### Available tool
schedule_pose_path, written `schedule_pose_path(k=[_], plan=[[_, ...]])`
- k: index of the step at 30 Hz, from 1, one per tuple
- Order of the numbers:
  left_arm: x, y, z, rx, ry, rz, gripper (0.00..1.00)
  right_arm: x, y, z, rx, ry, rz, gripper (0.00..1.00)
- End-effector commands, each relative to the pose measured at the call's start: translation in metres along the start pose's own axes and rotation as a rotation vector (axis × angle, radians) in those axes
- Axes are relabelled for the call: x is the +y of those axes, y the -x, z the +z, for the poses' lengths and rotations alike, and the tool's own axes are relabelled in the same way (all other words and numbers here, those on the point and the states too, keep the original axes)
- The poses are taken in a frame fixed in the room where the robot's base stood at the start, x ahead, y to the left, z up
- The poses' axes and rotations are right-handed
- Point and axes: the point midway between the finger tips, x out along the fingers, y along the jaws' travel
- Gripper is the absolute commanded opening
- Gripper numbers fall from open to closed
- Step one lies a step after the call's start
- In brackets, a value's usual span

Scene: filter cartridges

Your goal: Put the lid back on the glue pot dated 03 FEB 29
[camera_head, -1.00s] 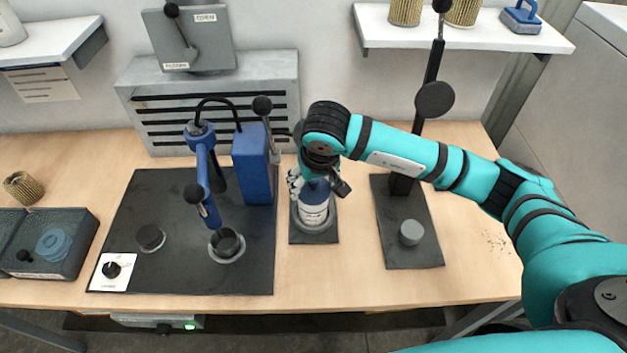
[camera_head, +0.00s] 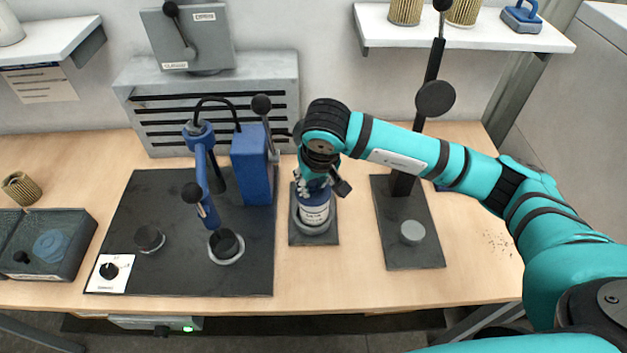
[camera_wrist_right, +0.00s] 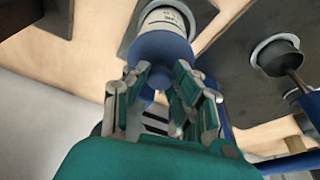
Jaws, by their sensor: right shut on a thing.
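A glue pot (camera_head: 314,214) with a white label stands upright in a ring on a small dark plate (camera_head: 313,238); the label's date is too small to read. It also shows in the wrist view (camera_wrist_right: 170,18). A blue lid (camera_wrist_right: 158,48) with a knob covers the pot's top; whether it is fully seated I cannot tell. My right gripper (camera_head: 314,183) is over the pot, its fingers shut on the lid's knob, as the wrist view shows (camera_wrist_right: 160,84). The arm hides part of the lid in the head view. My left gripper is out of view.
A blue hand press (camera_head: 204,175) stands on a dark mat (camera_head: 180,275) to the left. A black stand (camera_head: 432,70) on a dark base (camera_head: 408,253) is to the right. A grey bin (camera_head: 75,250) is at far left. Bare table lies at front.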

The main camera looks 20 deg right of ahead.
Motion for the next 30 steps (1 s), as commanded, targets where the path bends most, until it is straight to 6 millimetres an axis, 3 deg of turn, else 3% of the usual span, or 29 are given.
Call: schedule_pose_path(k=[30], plan=[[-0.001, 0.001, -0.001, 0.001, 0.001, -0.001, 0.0, 0.002, 0.012, -0.003, 0.0, 0.0, 0.0, 0.0]])
